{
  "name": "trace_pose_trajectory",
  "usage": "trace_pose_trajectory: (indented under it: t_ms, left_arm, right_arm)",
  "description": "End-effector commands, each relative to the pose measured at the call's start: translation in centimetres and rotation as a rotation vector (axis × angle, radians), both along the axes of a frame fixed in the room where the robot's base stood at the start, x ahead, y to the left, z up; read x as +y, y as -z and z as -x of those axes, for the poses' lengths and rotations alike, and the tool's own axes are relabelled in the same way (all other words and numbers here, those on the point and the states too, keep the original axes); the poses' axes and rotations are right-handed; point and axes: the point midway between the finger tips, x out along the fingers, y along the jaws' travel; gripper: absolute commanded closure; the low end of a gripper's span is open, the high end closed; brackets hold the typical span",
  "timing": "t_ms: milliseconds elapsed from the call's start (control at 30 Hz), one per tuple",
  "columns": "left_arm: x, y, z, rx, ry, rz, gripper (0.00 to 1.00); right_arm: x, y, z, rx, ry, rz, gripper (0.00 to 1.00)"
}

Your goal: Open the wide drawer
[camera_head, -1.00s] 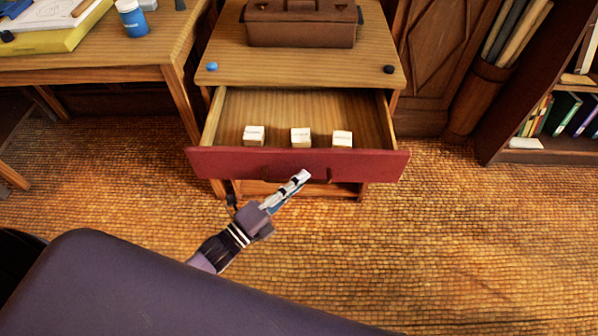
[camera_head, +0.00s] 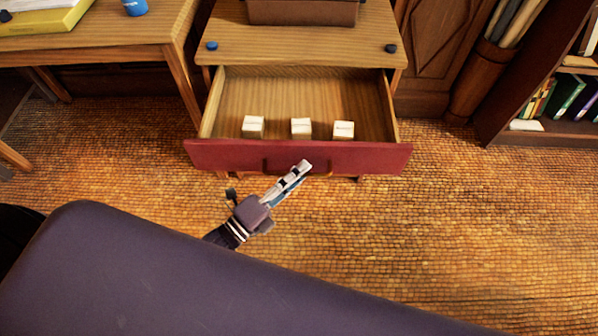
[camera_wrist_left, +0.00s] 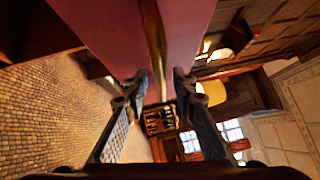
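The wide drawer (camera_head: 225,155) has a dark red front and stands pulled out of the wooden cabinet (camera_head: 290,48). Its inside shows, with three small white labelled blocks (camera_head: 301,128) in a row near the front. A brass bar handle (camera_wrist_left: 153,35) runs across the red front. My left gripper (camera_head: 304,166) is at the middle of the drawer front; in the left wrist view (camera_wrist_left: 159,75) its two fingers lie on either side of the bar and appear closed on it. Finger contact is hard to make out. My right gripper is out of view.
A wooden desk (camera_head: 100,50) with a yellow item (camera_head: 45,27) and a blue jar (camera_head: 135,7) stands at left. A bookshelf (camera_head: 500,110) is at right. A brown box (camera_head: 302,12) sits on the cabinet. The floor (camera_head: 450,230) around the drawer is clear.

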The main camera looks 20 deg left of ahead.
Motion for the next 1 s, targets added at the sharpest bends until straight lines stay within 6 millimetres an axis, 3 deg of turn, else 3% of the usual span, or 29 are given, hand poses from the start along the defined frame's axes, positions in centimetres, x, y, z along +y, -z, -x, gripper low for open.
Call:
trace_pose_trajectory:
  t_ms: [367,800,1000]
  left_arm:
    - [0.5,0.2,0.9,0.001,0.0,0.0,0.75]
    - [4.7,1.3,8.4,0.002,0.0,-0.001,0.75]
    - [5.7,1.5,10.1,0.0,0.0,-0.001,0.75]
  right_arm:
    - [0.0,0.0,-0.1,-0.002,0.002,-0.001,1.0]
    - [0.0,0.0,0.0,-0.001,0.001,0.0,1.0]
    - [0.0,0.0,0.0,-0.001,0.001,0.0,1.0]
